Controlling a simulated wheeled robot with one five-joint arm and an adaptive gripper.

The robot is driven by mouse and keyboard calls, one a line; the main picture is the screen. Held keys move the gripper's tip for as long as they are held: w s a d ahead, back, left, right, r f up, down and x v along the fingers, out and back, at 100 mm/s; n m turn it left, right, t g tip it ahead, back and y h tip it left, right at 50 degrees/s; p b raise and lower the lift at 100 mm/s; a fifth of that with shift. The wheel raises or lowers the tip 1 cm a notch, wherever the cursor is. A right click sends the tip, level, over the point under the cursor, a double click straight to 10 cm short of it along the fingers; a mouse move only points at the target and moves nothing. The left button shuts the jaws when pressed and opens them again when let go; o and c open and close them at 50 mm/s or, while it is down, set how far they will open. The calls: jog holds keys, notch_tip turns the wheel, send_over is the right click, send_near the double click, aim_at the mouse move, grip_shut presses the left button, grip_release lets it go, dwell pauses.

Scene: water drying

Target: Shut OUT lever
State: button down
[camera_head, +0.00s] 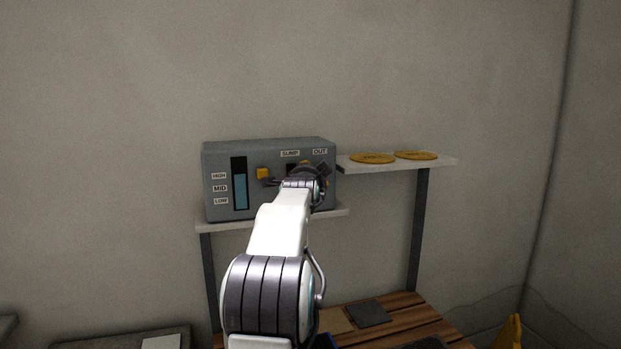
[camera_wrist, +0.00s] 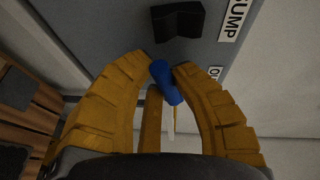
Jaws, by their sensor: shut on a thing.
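The grey control box (camera_head: 285,214) stands on a wall shelf, with the labels SUMP (camera_head: 290,154) and OUT (camera_head: 320,151) at its upper right. In the wrist view, a blue lever handle (camera_wrist: 165,80) beside the partly hidden OUT label (camera_wrist: 214,73) lies slanted between my yellow fingertips. My gripper (camera_wrist: 161,72) is shut on this handle. In the head view, my arm and wrist cover the handle and most of the front below the OUT label, so the lever's position there cannot be told.
A gauge (camera_head: 240,187) on the box shows blue beside HIGH, MID and LOW labels. A yellow block (camera_head: 263,173) is on its front. A dark block (camera_wrist: 178,22) sits by SUMP. Two yellow discs (camera_head: 372,158) (camera_head: 415,155) lie on the right shelf (camera_head: 446,161). A slatted wooden bench (camera_head: 400,303) is below.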

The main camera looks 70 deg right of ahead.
jog(key=shift+f+b, duration=0.1)
jog(key=shift+b, duration=0.25)
jog(key=n+b, duration=0.1)
jog(key=b, duration=0.1)
jog(key=f+n+h+b, duration=0.1)
jog(key=shift+s+d+b, duration=0.1)
jog(key=shift+s+b, duration=0.05)
jog(key=shift+b, duration=0.2)
jog(key=n+b, duration=0.1)
jog(key=n+h+b, duration=0.1)
jog(key=n+b, duration=0.1)
jog(key=shift+s+d+f, duration=0.2)
jog(key=shift+r, duration=0.1)
jog(key=c, duration=1.3)
grip_release()
jog(key=shift+w, duration=0.1)
jog(key=shift+o, duration=1.4)
jog(key=shift+a, duration=0.1)
